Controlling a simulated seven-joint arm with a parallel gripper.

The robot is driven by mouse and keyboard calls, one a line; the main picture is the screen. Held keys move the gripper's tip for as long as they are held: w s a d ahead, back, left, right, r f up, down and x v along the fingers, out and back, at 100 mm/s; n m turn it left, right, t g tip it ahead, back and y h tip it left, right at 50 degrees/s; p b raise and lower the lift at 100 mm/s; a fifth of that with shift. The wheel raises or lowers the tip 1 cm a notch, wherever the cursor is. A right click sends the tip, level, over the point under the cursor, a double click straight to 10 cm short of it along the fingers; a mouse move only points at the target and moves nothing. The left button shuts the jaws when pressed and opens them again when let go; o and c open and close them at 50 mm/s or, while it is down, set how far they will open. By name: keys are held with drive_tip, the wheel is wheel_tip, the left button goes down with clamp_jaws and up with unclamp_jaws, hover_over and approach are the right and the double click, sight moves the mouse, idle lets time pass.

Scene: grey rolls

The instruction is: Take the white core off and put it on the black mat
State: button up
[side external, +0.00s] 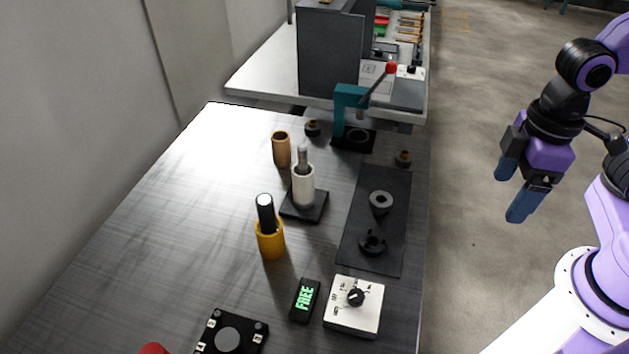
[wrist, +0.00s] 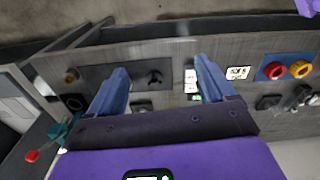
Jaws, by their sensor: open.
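The white core (side external: 303,188) stands upright around a grey post on a square black base (side external: 305,208), in the middle of the table in the side view. The black mat (side external: 365,255) lies to its right. A grey ring (side external: 381,202) and a black knob-like part (side external: 372,243) rest on the mat; the black part also shows between my fingers in the wrist view (wrist: 155,78). My gripper (side external: 514,188) is open and empty, off to the right of the table, well away from the core. I cannot make out the core in the wrist view.
An orange cup with a black-topped stick (side external: 271,240) and a brown tube (side external: 282,149) stand left of the core. A teal press (side external: 347,110) stands behind. A white dial box (side external: 354,306) and FREE sign (side external: 304,299) are in front.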

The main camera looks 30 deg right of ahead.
drive_tip(key=w+a+r+m, duration=0.2)
drive_tip(key=w+a+m, duration=0.5)
drive_tip(key=w+m, duration=0.15)
drive_tip(key=m, duration=2.4)
hover_over(303, 163)
drive_tip(key=shift+n, duration=0.35)
drive_tip(key=f, duration=1.1)
drive_tip(key=w+f, duration=0.1)
drive_tip(key=f, duration=0.4)
drive_tip(key=shift+d+f, duration=0.25)
drive_tip(key=c, duration=1.4)
